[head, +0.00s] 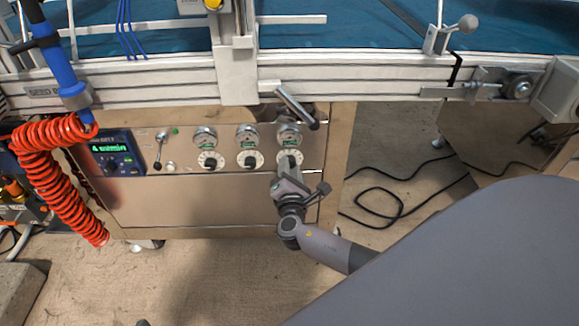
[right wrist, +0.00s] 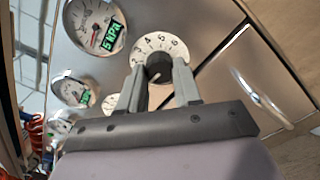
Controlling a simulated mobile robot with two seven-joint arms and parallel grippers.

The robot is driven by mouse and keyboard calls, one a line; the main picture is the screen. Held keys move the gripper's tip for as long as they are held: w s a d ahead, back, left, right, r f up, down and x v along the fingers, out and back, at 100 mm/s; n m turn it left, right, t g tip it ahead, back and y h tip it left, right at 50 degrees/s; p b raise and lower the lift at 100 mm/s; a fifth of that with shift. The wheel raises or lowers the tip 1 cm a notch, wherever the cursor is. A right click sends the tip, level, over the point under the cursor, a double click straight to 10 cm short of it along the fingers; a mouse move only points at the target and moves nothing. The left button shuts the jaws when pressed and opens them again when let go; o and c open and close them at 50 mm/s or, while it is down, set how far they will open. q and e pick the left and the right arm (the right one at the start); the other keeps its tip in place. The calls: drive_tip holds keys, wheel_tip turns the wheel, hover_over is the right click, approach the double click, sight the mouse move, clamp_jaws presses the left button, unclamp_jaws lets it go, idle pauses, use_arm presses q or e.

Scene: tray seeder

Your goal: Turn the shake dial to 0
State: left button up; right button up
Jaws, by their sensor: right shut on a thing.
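Three white dials sit in a row on the metal control panel, each below a round gauge. In the head view these are the left dial (head: 210,161), the middle dial (head: 250,159) and the right dial (head: 290,155). I cannot read which one is the shake dial. My right gripper (head: 289,168) is at the right dial and partly covers it. In the right wrist view, the gripper (right wrist: 158,80) is shut on the dark knob of the right dial (right wrist: 161,42), one finger on each side. Digits from about 1 to 6 show on its rim; the lower rim is hidden. My left gripper is not in view.
A gauge (right wrist: 95,25) with a green readout is beside the held dial. A small lever (head: 159,150) and a display (head: 108,153) are farther left on the panel. A handle (head: 296,107) juts out just above. A coiled red hose (head: 58,185) hangs at the left.

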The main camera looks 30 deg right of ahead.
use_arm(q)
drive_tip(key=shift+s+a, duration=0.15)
use_arm(e)
drive_tip(key=shift+n, duration=0.6)
drive_tip(key=shift+f, duration=0.1)
drive_tip(key=o, duration=1)
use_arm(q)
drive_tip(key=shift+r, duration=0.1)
use_arm(e)
drive_tip(key=shift+o, duration=0.2)
use_arm(q)
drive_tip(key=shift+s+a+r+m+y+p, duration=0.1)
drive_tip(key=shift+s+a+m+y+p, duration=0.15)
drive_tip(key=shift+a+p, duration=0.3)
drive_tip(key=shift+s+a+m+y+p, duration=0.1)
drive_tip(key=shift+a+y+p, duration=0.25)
drive_tip(key=shift+p, duration=0.25)
use_arm(e)
drive_tip(key=v, duration=0.7)
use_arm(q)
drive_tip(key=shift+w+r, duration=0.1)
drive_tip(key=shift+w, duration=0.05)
use_arm(e)
drive_tip(key=shift+s+a, duration=0.1)
drive_tip(key=shift+s, duration=0.1)
